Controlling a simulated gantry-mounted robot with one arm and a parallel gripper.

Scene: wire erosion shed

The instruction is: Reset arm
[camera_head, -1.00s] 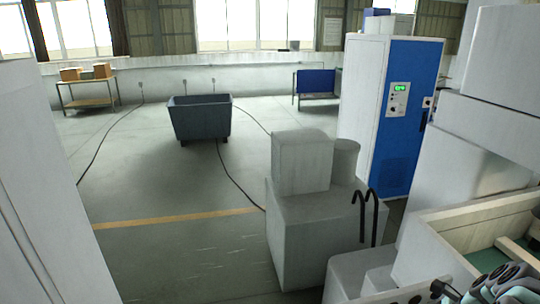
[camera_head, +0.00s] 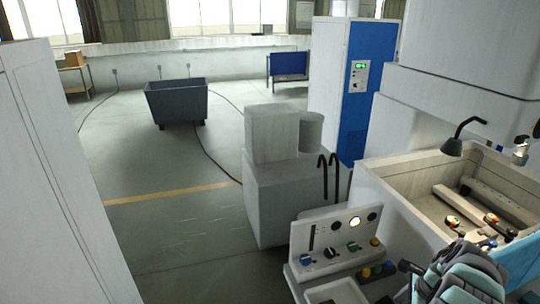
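Part of my arm, in teal and dark grey, shows at the bottom right of the head view, in front of the tank. I cannot make out its fingers, so my gripper is not in view. The open tank (camera_head: 397,201) of the machine stands behind and to the right of the arm. Rails lie inside it, with several small orange, white and dark pieces near its front; they are too small to name.
A control panel (camera_head: 320,229) with knobs and a lit lamp stands left of my arm. A black work lamp (camera_head: 452,147) hangs over the tank. A blue-and-white cabinet (camera_head: 358,110), white blocks (camera_head: 275,135) and a grey bin (camera_head: 177,103) stand behind. The floor at left-centre is open.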

